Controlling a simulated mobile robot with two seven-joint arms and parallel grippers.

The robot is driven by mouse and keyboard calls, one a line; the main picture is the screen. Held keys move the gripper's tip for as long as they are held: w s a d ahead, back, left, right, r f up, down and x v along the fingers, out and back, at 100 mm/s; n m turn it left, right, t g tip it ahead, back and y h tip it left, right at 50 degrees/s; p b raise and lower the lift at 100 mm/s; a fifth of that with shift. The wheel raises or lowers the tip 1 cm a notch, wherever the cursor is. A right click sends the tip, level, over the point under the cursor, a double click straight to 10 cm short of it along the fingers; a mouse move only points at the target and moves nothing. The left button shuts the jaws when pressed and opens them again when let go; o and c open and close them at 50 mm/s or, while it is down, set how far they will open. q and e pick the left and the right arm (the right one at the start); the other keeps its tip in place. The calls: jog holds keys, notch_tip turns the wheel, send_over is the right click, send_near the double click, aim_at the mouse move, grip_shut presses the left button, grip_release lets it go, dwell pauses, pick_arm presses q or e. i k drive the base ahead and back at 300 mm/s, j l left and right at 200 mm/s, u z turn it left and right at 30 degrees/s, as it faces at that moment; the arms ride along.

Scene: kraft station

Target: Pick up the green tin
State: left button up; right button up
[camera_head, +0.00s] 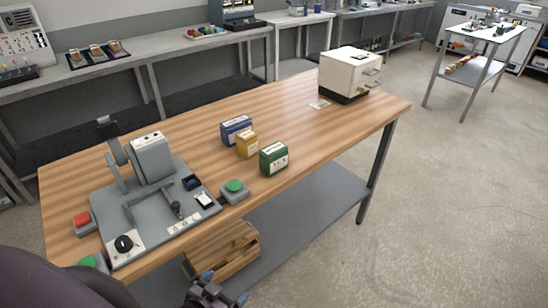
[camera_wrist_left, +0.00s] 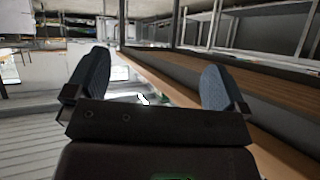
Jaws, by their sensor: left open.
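The green tin (camera_head: 274,159) stands upright on the wooden table (camera_head: 330,135), near its front edge. A yellow tin (camera_head: 247,144) and a blue tin (camera_head: 236,130) stand beside it in a slanted row, going back and left. My left gripper (camera_head: 224,288) is low at the bottom of the head view, in front of the table and well apart from the green tin. In the left wrist view its two blue-padded fingers (camera_wrist_left: 155,86) are spread with nothing between them. The tin cannot be made out in that view. My right gripper is not in view.
A grey machine (camera_head: 152,158) with a base plate and knob fills the table's left part. A green button box (camera_head: 235,191) sits left of the green tin. A cream box-shaped machine (camera_head: 349,72) stands at the far right end. A wooden crate (camera_head: 225,255) is on the lower shelf.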

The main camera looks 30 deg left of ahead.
aim_at(269, 167)
jog(key=i+l, duration=0.5)
jog(key=i+l+u, duration=0.1)
jog(key=u, duration=0.25)
jog(key=i+l+u, duration=0.1)
jog(key=u, duration=0.25)
jog(key=i+l+u, duration=0.15)
jog(key=u, duration=0.15)
